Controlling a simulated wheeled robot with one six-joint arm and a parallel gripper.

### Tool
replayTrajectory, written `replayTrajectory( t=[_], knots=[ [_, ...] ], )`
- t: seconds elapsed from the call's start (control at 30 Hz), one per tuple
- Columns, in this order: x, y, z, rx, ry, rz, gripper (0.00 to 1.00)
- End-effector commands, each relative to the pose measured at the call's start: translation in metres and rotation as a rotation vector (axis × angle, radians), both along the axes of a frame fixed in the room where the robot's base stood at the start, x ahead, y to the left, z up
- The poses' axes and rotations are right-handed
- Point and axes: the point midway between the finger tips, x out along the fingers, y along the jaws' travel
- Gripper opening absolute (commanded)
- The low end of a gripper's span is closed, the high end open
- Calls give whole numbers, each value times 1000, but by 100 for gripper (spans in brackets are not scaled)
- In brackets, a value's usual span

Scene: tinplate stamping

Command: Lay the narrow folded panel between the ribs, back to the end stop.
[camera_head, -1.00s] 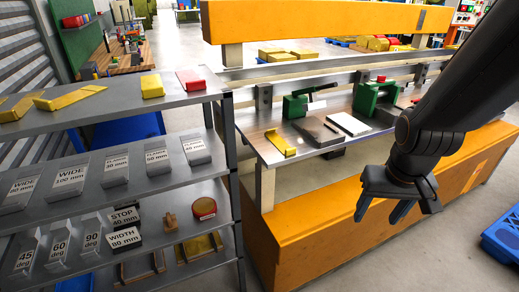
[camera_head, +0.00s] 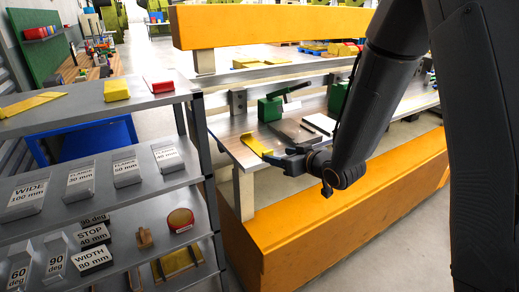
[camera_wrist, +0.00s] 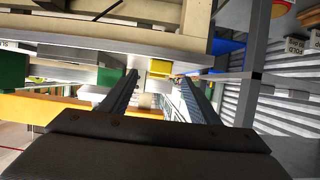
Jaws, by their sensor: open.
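A small yellow folded panel (camera_head: 256,146) lies near the left end of the grey bench (camera_head: 225,130). In the wrist view a yellow piece (camera_wrist: 160,68) shows ahead of the fingertips, roughly centred between them. My gripper (camera_head: 270,156) is open and empty at the bench's front edge, close to the panel's right end. In the head view the fingers overlap that end, so I cannot tell whether they touch it. The wrist view also shows the open fingers (camera_wrist: 158,84). I cannot clearly make out the ribs or the end stop.
An orange guard beam (camera_head: 270,24) spans above the bench, and an orange base (camera_head: 340,215) runs below. A labelled shelf rack (camera_head: 140,195) stands close on the left.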

Motion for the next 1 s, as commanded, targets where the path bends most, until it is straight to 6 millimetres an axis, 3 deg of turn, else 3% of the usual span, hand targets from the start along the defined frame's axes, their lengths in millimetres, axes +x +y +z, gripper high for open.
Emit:
replayTrajectory(
  t=[0.5,0.8,0.87,1.0],
  knots=[
    [40,30,-21,-2,1,0,56],
    [44,32,-23,-1,1,-1,56],
    [44,32,-23,-1,1,-1,50],
    [44,32,-23,-1,1,-1,26]
  ],
)
